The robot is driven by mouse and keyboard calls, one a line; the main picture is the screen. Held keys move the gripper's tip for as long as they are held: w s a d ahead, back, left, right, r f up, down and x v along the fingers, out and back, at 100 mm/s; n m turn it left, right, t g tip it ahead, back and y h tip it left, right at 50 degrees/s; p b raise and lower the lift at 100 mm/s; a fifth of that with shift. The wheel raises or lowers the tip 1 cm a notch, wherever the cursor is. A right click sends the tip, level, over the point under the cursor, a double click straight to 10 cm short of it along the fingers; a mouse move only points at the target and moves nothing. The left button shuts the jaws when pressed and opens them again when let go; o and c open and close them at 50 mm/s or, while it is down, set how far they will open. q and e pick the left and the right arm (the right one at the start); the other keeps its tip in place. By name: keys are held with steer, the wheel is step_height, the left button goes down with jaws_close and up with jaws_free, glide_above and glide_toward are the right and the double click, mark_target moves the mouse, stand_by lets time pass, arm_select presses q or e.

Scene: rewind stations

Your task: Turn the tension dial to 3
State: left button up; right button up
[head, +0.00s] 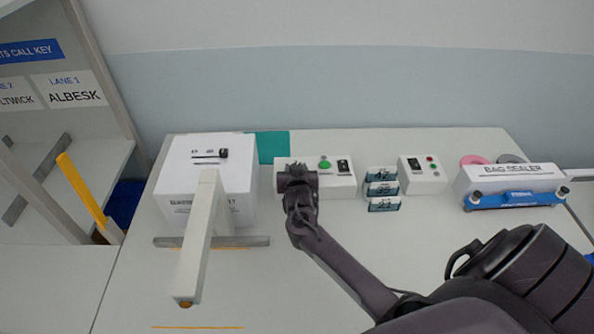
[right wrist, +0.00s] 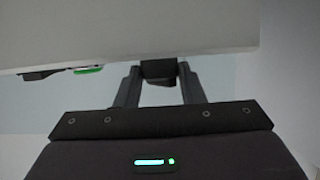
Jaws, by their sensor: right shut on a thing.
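The control box (head: 335,188) is white and stands on the table near its back edge. It has a green button (head: 325,163) and a dark switch (head: 344,167) on top. My right gripper (head: 296,172) is over the box's left end and hides the dial there in the head view. In the right wrist view the dark dial (right wrist: 158,72) sits between the two fingers of my right gripper (right wrist: 158,85), which is shut on it. The dial's numbers and pointer cannot be read. My left gripper is not in view.
A white machine (head: 180,182) with a long pale arm (head: 200,235) stands to the left. Several small labelled packs (head: 383,189), a second button box (head: 422,176) and a bag sealer (head: 512,187) stand to the right.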

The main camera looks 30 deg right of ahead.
stand_by(0.5)
steer(key=o, duration=1)
steer(key=shift+s+a, duration=0.25)
steer(key=shift+s, duration=0.05)
steer(key=shift+b+v, duration=0.55)
steer(key=shift+v, duration=3)
steer(key=shift+r, duration=0.1)
